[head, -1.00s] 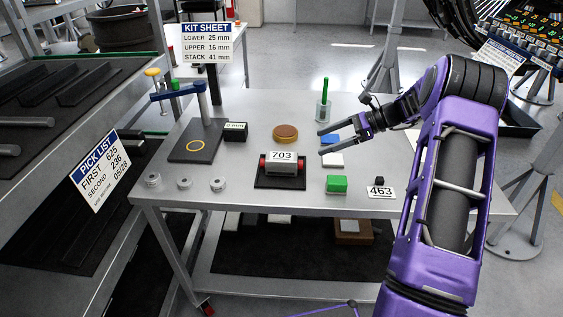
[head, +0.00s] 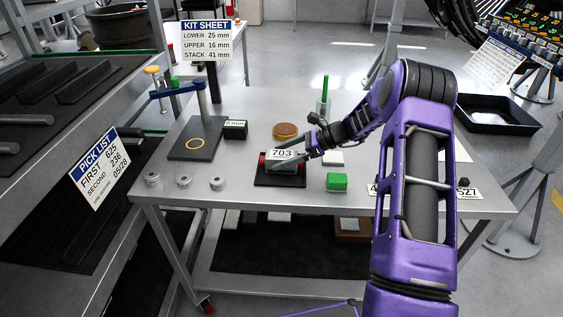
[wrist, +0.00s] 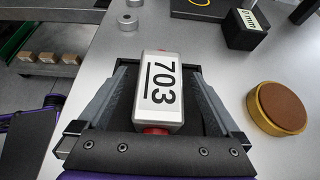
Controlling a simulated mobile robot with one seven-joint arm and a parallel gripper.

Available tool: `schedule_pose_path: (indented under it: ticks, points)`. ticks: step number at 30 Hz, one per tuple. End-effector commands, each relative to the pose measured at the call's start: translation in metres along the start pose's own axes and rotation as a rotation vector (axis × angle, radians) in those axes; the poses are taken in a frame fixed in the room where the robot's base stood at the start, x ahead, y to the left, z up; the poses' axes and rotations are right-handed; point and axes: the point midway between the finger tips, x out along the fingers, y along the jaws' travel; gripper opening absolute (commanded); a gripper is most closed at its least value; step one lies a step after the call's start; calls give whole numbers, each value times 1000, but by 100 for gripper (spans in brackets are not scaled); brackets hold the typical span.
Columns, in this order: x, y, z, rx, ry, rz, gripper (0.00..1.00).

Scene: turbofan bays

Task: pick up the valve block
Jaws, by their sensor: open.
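In the wrist view the valve block (wrist: 159,90) lies between the two fingers of my gripper (wrist: 158,92). The fingers are apart, with a gap on each side of the block. In the head view my gripper (head: 287,158) is over the block and partly hides it. I cannot tell how high the fingertips are above the pad.
A green block (head: 337,182) stands right of the pad. A round brown-topped disc (head: 285,131) is behind it. Several metal rings (head: 184,182) stand at the front left. A dark plate (head: 195,140) with a blue-armed post is at left.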

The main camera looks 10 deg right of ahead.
Motion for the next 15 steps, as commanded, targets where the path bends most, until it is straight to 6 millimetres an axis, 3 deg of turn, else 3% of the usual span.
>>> schedule_pose_path:
  ticks: [7,15]
  points:
    - [5,0,0,0,0,-1,100]
    - [5,0,0,0,0,-1,53]
